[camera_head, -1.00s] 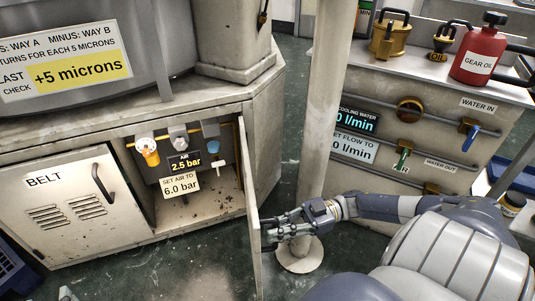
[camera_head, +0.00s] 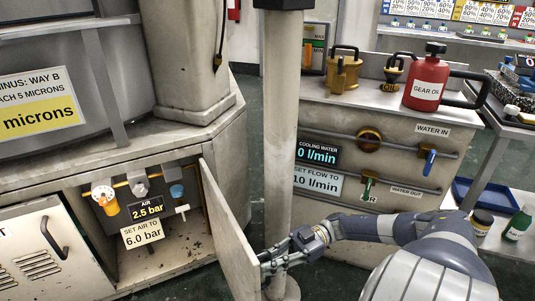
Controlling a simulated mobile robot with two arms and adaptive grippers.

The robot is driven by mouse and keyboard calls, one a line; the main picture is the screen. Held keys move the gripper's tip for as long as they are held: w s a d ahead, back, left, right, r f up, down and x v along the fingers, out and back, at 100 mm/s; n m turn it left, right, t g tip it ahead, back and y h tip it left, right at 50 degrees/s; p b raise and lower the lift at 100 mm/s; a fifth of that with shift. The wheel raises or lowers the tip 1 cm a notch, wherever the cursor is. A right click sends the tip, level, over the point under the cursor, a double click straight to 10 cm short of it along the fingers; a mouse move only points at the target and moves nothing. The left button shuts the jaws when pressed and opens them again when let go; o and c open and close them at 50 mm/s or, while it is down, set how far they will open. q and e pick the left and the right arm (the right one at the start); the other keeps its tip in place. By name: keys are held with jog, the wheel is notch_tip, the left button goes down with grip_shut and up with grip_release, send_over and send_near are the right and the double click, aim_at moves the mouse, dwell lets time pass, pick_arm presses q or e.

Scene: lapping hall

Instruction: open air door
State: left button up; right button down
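The air door (camera_head: 230,235) stands open at the right of the cabinet, its inner face partly turned to me. Its outer face and any handle on it are hidden. Behind the opening are the air display (camera_head: 146,209) reading 2.5 bar, a card (camera_head: 143,233) saying to set air to 6.0 bar, a gauge with an orange knob (camera_head: 109,205) and a white-handled valve (camera_head: 182,209). My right gripper (camera_head: 268,262) is at the door's free edge, on its outer side; its fingertips are partly hidden, so its grip is unclear. My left gripper is not in view.
A pale post (camera_head: 281,130) stands just behind my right gripper. The belt door (camera_head: 45,250) is shut at the left. A cooling-water cabinet (camera_head: 400,165) with pipes, valves and a gear oil can (camera_head: 427,80) on top stands at the right.

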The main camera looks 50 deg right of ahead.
jog(key=c, duration=1.6)
grip_release()
jog(key=v, duration=1.2)
